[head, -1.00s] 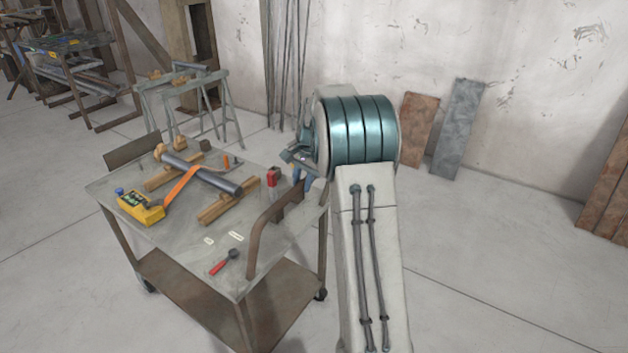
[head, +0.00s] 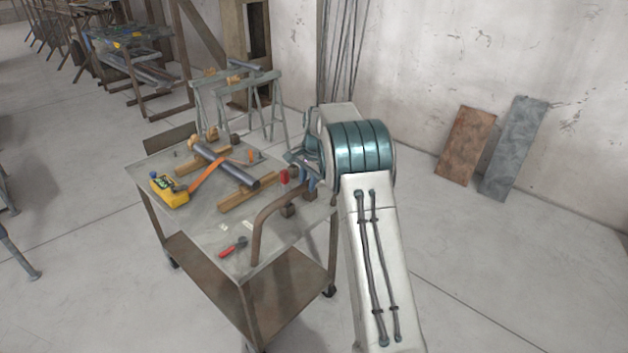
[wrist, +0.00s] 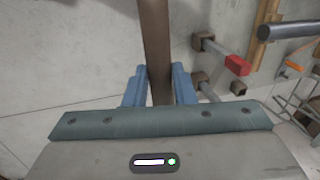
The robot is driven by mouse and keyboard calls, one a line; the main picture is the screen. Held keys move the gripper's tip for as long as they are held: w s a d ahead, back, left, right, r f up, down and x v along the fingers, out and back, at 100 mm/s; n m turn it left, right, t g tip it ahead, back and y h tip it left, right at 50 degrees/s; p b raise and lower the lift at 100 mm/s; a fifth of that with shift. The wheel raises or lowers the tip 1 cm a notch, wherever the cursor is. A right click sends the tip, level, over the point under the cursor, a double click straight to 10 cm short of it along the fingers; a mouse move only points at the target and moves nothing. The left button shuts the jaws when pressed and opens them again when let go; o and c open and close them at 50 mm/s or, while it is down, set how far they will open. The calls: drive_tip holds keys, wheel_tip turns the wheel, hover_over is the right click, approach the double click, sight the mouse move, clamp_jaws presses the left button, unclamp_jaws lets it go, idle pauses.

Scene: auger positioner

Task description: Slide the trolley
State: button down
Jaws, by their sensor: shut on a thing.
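The trolley (head: 200,262) is a metal cart with a grey top, a lower brown shelf and castors. It stands left of my arm in the head view. Its brown bent handle (head: 262,222) rises at the near right end. In the wrist view, my gripper (wrist: 159,88) has its blue fingers on both sides of the brown handle bar (wrist: 156,45), shut on it. In the head view my gripper (head: 312,178) is at the handle's far part, partly hidden by my wrist.
On the trolley lie a grey pipe (head: 230,168) on wood blocks, a yellow box (head: 169,190) and a red-handled tool (head: 232,247). A sawhorse (head: 240,95) stands behind it. Two panels (head: 467,145) lean on the wall.

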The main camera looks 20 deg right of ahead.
drive_tip(key=shift+w+a+r, duration=0.15)
drive_tip(key=shift+w+r, duration=0.1)
drive_tip(key=shift+w, duration=0.3)
drive_tip(key=shift+a, duration=0.1)
drive_tip(key=c, duration=1.6)
unclamp_jaws()
drive_tip(key=o, duration=0.4)
drive_tip(key=shift+w+a+f, duration=0.1)
drive_tip(key=shift+w+f, duration=0.05)
drive_tip(key=shift+c, duration=0.2)
wheel_tip(320, 180, up, 14)
drive_tip(key=s+d+b, duration=0.1)
drive_tip(key=s, duration=0.1)
drive_tip(key=shift+s+d+f, duration=0.2)
drive_tip(key=shift+s+d, duration=0.05)
